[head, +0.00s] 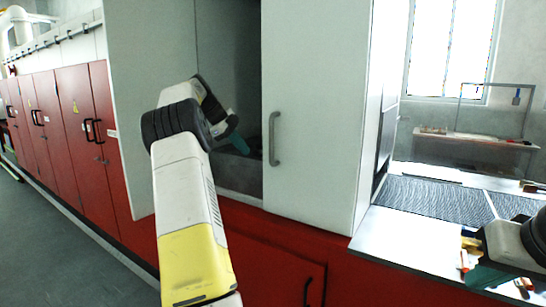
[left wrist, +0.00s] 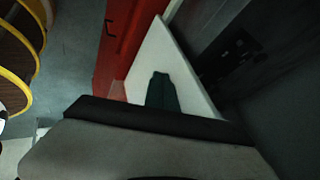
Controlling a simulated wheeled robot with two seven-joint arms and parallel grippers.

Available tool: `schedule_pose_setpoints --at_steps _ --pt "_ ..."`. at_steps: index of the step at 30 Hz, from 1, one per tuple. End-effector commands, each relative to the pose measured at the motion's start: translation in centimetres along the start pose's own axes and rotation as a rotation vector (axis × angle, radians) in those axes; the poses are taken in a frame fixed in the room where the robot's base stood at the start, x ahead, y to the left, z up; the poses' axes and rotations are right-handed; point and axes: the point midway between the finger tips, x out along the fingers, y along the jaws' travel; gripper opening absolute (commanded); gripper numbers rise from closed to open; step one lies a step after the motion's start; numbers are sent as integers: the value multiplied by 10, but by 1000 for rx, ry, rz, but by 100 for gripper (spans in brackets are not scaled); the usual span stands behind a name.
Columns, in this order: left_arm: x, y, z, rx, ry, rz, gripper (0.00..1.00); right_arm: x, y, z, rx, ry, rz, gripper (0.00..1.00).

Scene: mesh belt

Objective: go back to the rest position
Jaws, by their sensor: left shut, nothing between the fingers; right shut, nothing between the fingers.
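My left arm rises in the middle of the head view and bends at its top. My left gripper (head: 236,143) is at the dark opening of the white cabinet (head: 315,100), left of the door handle. Its teal fingers are shut and empty. In the left wrist view the closed fingers (left wrist: 161,92) show as one dark block in front of a white panel. My right gripper (head: 482,278) is at the lower right of the head view, over the front of the light bench. It is shut and empty, and its wrist is partly cut off by the frame.
An open white door panel (head: 150,90) stands left of my left gripper. A grey handle (head: 274,138) sits on the door to its right. Red cupboards (head: 87,120) line the left wall. A grey mesh belt (head: 437,197) lies on the right bench, with small tools near my right gripper.

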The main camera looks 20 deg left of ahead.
Motion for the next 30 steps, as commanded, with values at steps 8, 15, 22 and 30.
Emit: schedule_pose_setpoints --at_steps 8,15,22,30 --pt "-21 -1 2 -1 0 1 0 0 0 0 0 0 0 0" --pt "-20 -1 -33 -57 -19 18 0 0 0 0 0 0 0 0" --pt "-15 36 -153 -346 -126 38 0 0 0 0 0 0 0 0" --pt "-14 147 -253 -745 -220 -51 0 0 0 0 0 0 0 0"
